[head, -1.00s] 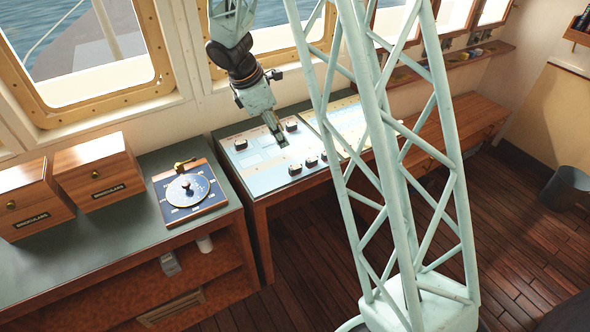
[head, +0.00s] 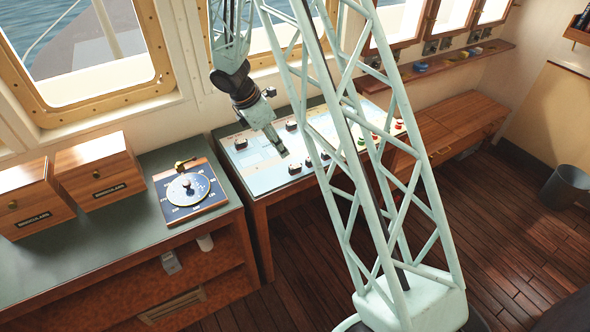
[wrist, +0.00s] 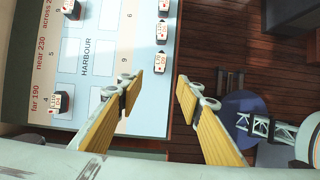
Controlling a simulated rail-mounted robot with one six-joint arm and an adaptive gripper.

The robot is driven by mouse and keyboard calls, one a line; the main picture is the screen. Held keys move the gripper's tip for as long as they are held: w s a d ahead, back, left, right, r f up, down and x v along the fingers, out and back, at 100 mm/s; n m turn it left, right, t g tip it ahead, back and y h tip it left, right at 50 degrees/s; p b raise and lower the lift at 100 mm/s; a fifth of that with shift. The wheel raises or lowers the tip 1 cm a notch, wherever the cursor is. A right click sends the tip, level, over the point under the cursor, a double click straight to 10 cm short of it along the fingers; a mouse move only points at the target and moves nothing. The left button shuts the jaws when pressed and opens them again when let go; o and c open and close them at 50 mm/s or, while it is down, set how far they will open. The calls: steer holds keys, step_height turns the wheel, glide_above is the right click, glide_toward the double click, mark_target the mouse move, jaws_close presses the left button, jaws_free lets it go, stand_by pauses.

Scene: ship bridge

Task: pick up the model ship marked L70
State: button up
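Several small dark model ships with white labels stand on a pale chart board marked HARBOUR (wrist: 88,57), which also shows in the head view (head: 262,178). In the wrist view one ship (wrist: 56,106) is at the lower left, one (wrist: 71,9) at the top, and more (wrist: 161,61) line the board's right side. The labels are too small to read surely, so I cannot tell which is L70. My gripper (wrist: 159,82) is open and empty, its yellow-padded fingers apart, beside the right-hand row. In the head view my gripper (head: 283,150) hangs over the board.
A green-topped cabinet (head: 130,235) on the left bears two wooden boxes (head: 98,172) and a round dial instrument (head: 188,187). Windows and a wall shelf (head: 440,66) are behind. A wooden bench (head: 460,125) and a bin (head: 564,187) are to the right. The dark plank floor is open.

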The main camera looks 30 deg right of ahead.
mark_target(291, 165)
steer(key=shift+x, duration=4.3)
steer(key=shift+d, duration=0.1)
steer(key=shift+p+x, duration=0.3)
steer(key=shift+x, duration=2.25)
steer(key=c, duration=0.9)
steer(key=shift+r, duration=0.15)
